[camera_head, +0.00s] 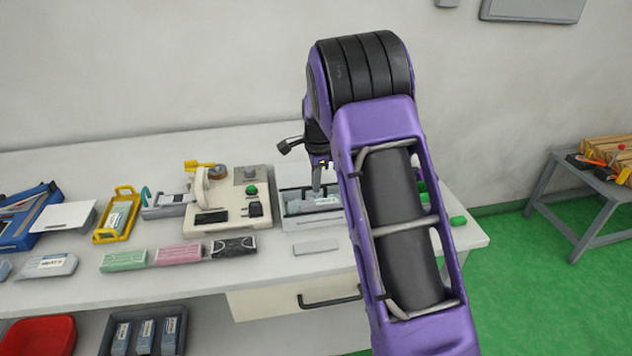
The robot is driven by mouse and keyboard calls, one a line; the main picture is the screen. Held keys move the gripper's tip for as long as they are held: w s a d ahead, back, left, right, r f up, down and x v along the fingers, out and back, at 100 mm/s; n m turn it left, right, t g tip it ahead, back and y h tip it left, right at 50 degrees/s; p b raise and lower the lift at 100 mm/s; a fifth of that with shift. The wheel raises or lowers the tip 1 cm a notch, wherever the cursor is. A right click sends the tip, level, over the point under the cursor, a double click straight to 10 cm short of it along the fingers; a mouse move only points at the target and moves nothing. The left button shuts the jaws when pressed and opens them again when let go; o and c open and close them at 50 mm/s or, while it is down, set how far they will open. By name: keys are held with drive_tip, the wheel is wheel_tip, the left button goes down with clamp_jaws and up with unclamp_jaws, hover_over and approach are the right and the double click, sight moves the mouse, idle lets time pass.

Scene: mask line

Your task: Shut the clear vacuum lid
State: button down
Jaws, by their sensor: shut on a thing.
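My gripper (317,188) points down into a grey, box-shaped vacuum unit (303,224) on the white table, right of the cream machine. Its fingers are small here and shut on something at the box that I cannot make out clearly. A pale packet (328,200) with a printed label shows inside the box, just right of the fingertips. I cannot clearly make out the clear lid's outline or its angle. My purple and black arm hides the right side of the box.
The cream machine (228,212) with a green button stands close left of the box. Green, pink and black mask packs (178,255) lie in front of it. A flat grey piece (316,248) lies before the box. A yellow tray (118,214) stands farther left.

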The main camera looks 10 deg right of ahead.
drive_tip(key=shift+s+f, duration=0.1)
drive_tip(key=shift+s, duration=0.1)
drive_tip(key=c, duration=0.9)
unclamp_jaws()
drive_tip(key=shift+s, duration=0.1)
drive_tip(key=p+v, duration=0.1)
drive_tip(key=v, duration=1.6)
drive_tip(key=shift+r, duration=0.35)
